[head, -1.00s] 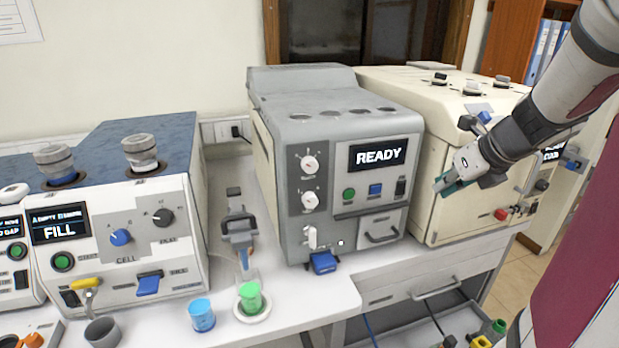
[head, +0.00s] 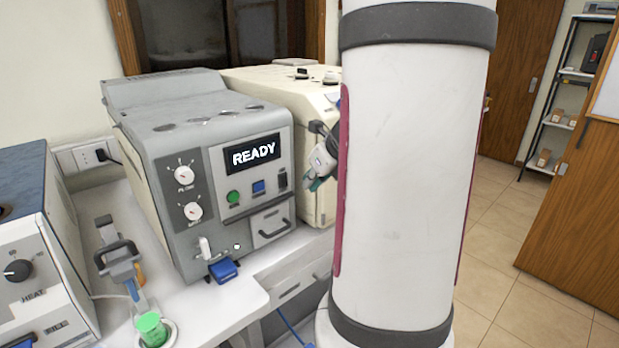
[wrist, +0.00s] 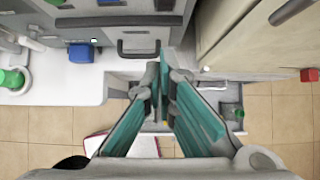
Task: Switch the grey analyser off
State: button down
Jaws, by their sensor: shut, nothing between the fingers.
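The grey analyser (head: 190,215) stands on the bench in the head view, its screen (head: 254,153) lit and reading READY. Its front has a green button (head: 233,197), a blue button (head: 258,187) and a black rocker switch (head: 282,180) at the right edge. Which way the rocker is tipped is too small to tell. My gripper (head: 316,184) is right of this panel, before the cream machine and partly hidden by my white column. In the wrist view the teal-padded fingers (wrist: 163,75) are shut and empty, below the analyser's drawer handle (wrist: 138,48) in the picture.
The cream machine (head: 266,86) stands close on the right of the analyser. A green cup (head: 152,329) stands on the bench at front left. Tiled floor (head: 505,250) is free at the right.

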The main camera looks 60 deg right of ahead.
aim_at(284, 181)
jog(key=w+d+f, duration=0.1)
jog(key=w+f, duration=0.4)
jog(key=w, duration=0.2)
jog(key=shift+w+d, duration=0.15)
jog(key=shift+d, duration=0.25)
jog(key=shift+w+f+b, duration=0.2)
jog(key=shift+w+b, duration=0.1)
jog(key=shift+w, duration=0.05)
jog(key=shift+s, duration=0.1)
jog(key=shift+r, duration=0.15)
jog(key=shift+r+p, duration=0.8)
jog(key=shift+p, duration=0.1)
